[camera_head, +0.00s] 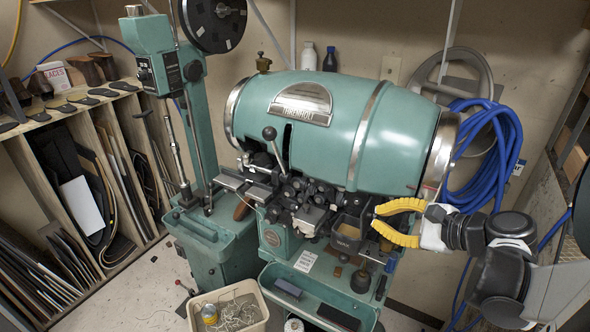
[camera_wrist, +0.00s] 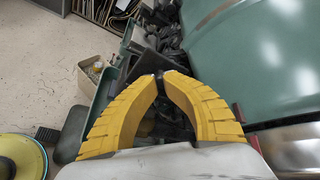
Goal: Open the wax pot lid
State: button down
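The wax pot appears to be the small dark box (camera_head: 347,232) with a pale label, at the front right of the green stitching machine. I cannot clearly tell its lid from its body. My gripper (camera_head: 374,217) has two curved yellow fingers and comes in from the right, with its tips just right of the box.
The large green drum (camera_head: 330,125) rises just above and behind the fingers. A green tray (camera_head: 320,300) is below, with a bin of thread scraps (camera_head: 228,308) at its left. Blue hose (camera_head: 490,155) hangs on the right wall. Shelves of soles (camera_head: 85,190) stand left.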

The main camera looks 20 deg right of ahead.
jog(key=shift+s+d+f+t+b, duration=0.15)
jog(key=shift+s+f+t+b, duration=0.1)
jog(key=shift+t+b, duration=0.25)
jog(key=c, duration=1.3)
grip_release()
jog(key=shift+w, duration=0.3)
jog(key=shift+s, duration=0.1)
jog(key=v, duration=1.2)
jog(key=shift+d, duration=0.15)
